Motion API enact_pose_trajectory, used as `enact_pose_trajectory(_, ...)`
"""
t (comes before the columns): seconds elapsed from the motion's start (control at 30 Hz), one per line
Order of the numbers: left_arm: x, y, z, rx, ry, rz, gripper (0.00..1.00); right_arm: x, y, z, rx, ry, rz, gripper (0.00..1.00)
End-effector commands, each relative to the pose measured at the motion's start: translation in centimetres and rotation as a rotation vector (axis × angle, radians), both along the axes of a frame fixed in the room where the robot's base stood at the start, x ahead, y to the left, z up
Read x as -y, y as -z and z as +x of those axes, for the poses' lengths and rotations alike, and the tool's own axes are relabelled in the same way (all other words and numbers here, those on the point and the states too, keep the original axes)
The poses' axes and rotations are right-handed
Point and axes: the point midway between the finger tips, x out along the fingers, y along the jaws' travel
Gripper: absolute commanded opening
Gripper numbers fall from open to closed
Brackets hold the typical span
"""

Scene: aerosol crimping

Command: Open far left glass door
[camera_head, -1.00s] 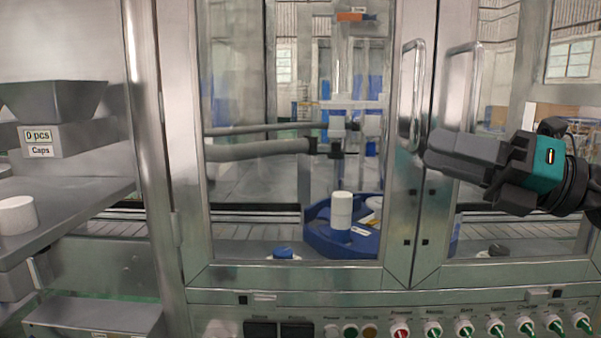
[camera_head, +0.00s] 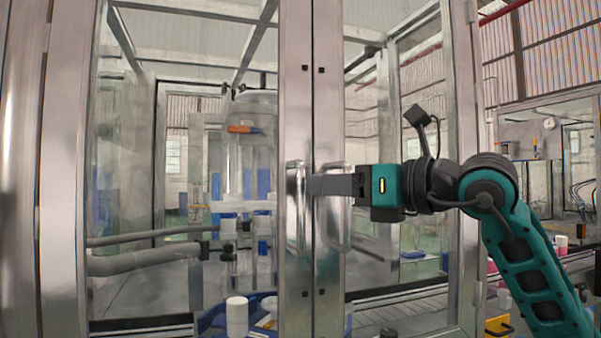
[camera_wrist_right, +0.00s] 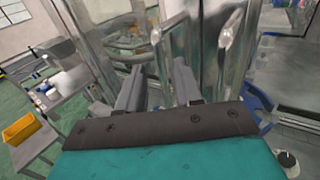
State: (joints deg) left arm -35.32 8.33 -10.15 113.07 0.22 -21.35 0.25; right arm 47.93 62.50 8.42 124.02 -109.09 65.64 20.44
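The left glass door (camera_head: 297,110) of the machine appears shut, its metal stile beside the stile of the neighbouring right door (camera_head: 328,110). The left door carries an upright bar handle (camera_head: 297,220); a matching handle (camera_head: 335,230) sits on the right door. My right gripper (camera_head: 314,185) reaches in from the right, its fingertips at the handles' upper part. In the right wrist view the two fingers (camera_wrist_right: 160,80) are spread apart, with a shiny handle bar (camera_wrist_right: 166,32) close by the fingertips. Whether a bar lies between them I cannot tell. My left gripper is out of view.
Behind the glass are grey hoses (camera_head: 150,262), a white cylinder (camera_head: 237,316) and a blue part. A workbench with a yellow bin (camera_head: 498,325) stands at right. The wrist view shows a table with small items (camera_wrist_right: 65,95) and a yellow tray (camera_wrist_right: 20,128).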

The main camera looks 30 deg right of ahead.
Motion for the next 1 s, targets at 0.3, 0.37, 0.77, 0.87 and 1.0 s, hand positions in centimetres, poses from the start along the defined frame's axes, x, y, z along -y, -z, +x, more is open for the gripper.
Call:
enact_pose_trajectory(0.3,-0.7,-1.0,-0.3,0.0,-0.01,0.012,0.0,-1.7,-0.2,4.5,0.0,-0.003,0.002,0.35)
enact_pose_trajectory(0.37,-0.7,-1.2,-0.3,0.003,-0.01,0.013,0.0,-1.9,-0.1,4.9,0.001,-0.003,0.0,0.35)
enact_pose_trajectory(0.77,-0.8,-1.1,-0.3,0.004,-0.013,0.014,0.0,-2.0,0.0,5.4,0.0,-0.001,-0.001,0.32)
enact_pose_trajectory(0.87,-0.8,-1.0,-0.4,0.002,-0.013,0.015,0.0,-2.0,0.0,5.3,0.0,-0.001,-0.001,0.22)
enact_pose_trajectory(1.0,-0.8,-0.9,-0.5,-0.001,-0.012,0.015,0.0,-2.0,0.0,5.3,0.0,-0.001,-0.001,0.09)
